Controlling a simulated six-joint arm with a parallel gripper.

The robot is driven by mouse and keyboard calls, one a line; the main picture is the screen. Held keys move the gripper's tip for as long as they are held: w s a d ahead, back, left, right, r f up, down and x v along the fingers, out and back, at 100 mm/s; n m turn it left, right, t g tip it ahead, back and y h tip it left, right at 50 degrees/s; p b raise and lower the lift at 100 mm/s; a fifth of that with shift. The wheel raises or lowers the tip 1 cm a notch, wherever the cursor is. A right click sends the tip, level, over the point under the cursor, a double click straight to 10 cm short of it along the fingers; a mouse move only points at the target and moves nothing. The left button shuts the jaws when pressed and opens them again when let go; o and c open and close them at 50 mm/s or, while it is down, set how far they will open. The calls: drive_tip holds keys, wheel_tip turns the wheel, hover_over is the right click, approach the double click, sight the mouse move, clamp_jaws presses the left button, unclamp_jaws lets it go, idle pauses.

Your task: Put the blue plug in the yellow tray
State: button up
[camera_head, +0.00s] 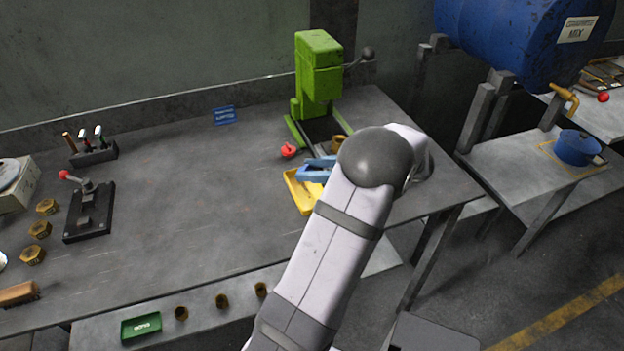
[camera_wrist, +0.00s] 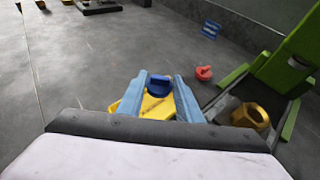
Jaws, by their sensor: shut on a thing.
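My gripper (camera_head: 316,168) has light blue fingers and is low over the table in front of the green press. In the wrist view my gripper (camera_wrist: 163,85) is shut on the blue plug (camera_wrist: 158,86), a dark blue round piece between the fingertips. The yellow tray (camera_head: 301,195) lies under and beside the gripper. In the wrist view the yellow tray (camera_wrist: 156,107) shows below the plug, partly covered by the fingers. I cannot tell whether the plug touches the tray. The plug cannot be made out in the head view.
The green press (camera_head: 318,75) stands just behind the tray. A red knob (camera_head: 289,150) is left of the gripper, and a brass nut (camera_wrist: 250,115) lies at the press base. A black lever fixture (camera_head: 88,212) stands at the left. The middle of the table is clear.

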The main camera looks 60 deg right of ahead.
sight(312, 191)
drive_tip(key=shift+f+p, duration=0.35)
drive_tip(key=shift+f, duration=1.5)
drive_tip(key=shift+f, duration=0.15)
drive_tip(key=o, duration=0.7)
drive_tip(key=shift+o, duration=0.6)
drive_tip(key=b+v, duration=0.3)
drive_tip(key=v, duration=0.9)
drive_tip(key=shift+r, duration=0.2)
